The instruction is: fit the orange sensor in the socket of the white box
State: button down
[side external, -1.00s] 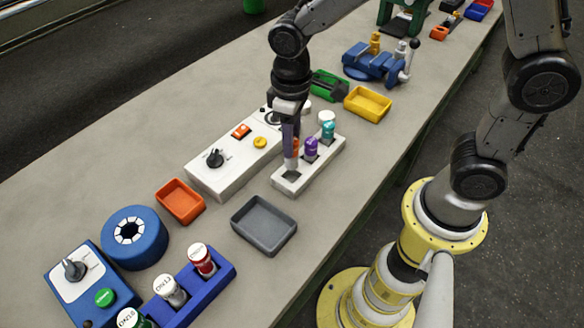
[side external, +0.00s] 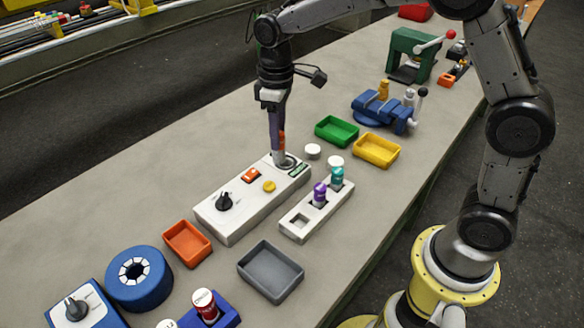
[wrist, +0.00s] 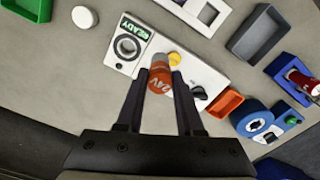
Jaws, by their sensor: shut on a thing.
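The white box (side external: 240,212) stands on the bench with a black knob, an orange switch, a yellow button, a green READY display and a dark ring socket (side external: 289,166) at its far end. The socket is open and empty in the wrist view (wrist: 127,46). My gripper (side external: 278,158) is shut on the orange sensor (wrist: 160,79), which has a grey end and carries lettering. In the side view the sensor (side external: 282,141) is mostly hidden by the fingers, close by the socket. In the wrist view it appears beside the socket, not over it. Its exact height cannot be told.
A white rack (side external: 292,229) beside the box holds purple (side external: 320,195) and teal (side external: 337,178) sensors and has an empty square slot. Orange, grey (side external: 271,271), green and yellow (side external: 377,151) trays stand around. A white round cap (side external: 313,151) lies beyond the socket.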

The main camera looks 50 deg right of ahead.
jog(key=w+d+f+m, duration=0.1)
jog(key=w+d+f, duration=0.2)
jog(key=d+f, duration=0.2)
jog(key=shift+w+d+f, duration=0.25)
jog(key=shift+d+f, duration=0.1)
jog(key=shift+d, duration=0.2)
jog(key=shift+f, duration=0.95)
dwell(1.9)
jog(key=shift+f, duration=0.35)
jog(key=shift+f, duration=0.8)
jog(key=shift+c, duration=2.3)
grip_release()
